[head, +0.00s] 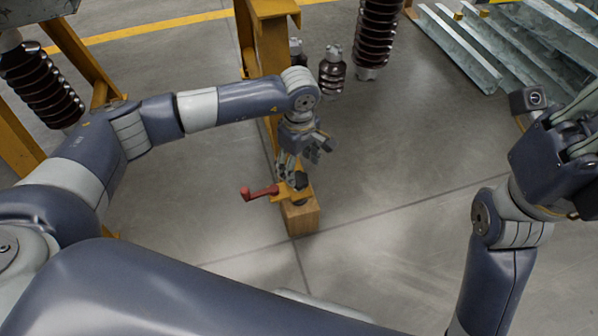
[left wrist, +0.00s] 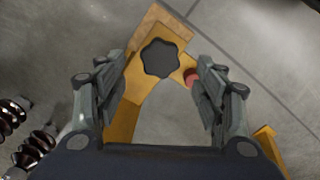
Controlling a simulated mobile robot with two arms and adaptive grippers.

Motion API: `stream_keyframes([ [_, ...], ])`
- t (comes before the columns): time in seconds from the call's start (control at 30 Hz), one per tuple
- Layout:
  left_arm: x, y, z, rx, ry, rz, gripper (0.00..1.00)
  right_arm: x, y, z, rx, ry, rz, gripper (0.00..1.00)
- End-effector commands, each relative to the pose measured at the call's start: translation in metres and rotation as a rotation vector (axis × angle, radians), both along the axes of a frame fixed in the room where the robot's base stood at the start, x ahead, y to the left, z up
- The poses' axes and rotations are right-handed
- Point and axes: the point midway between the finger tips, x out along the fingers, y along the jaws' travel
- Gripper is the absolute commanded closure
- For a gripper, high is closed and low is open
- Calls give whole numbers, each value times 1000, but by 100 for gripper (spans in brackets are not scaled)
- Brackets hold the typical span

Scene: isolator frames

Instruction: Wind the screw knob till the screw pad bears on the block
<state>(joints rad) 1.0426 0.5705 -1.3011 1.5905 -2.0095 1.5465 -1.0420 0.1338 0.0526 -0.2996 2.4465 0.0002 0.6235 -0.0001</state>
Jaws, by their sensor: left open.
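The screw knob is a dark lobed knob (head: 301,180) on a yellow bracket above the wooden block (head: 302,217). In the left wrist view the knob (left wrist: 160,58) lies between my open fingers, nearer their tips, touching neither as far as I can see. The wooden block (left wrist: 157,22) shows behind the knob there. My left gripper (head: 305,160) is open and points down just above the knob.
A red crank handle (head: 260,192) sticks out left of the knob, close to one left finger in the wrist view (left wrist: 190,78). A yellow post (head: 272,45) rises behind. Floor to the right is clear.

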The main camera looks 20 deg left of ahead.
Motion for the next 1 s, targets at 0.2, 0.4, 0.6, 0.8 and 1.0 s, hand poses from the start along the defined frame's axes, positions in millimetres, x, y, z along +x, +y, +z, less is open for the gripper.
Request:
stream_keyframes([
  [0.2, 0, 0, 46, 1, -4, -2, 36, 0, 0, 0, -1, 0, 0, 100],
  [0.4, 0, 0, 68, 0, -1, 0, 36, 0, 0, 0, -2, -1, 0, 100],
  [0.6, 0, 0, 72, 0, 1, 0, 36, 0, 0, 0, -2, -1, 0, 100],
  [0.8, 0, 0, 71, 0, 1, 0, 36, 0, 0, 0, -2, -1, 0, 100],
  [1.0, 0, 0, 71, 0, 1, 0, 36, 0, 0, 0, -2, -1, 0, 100],
])
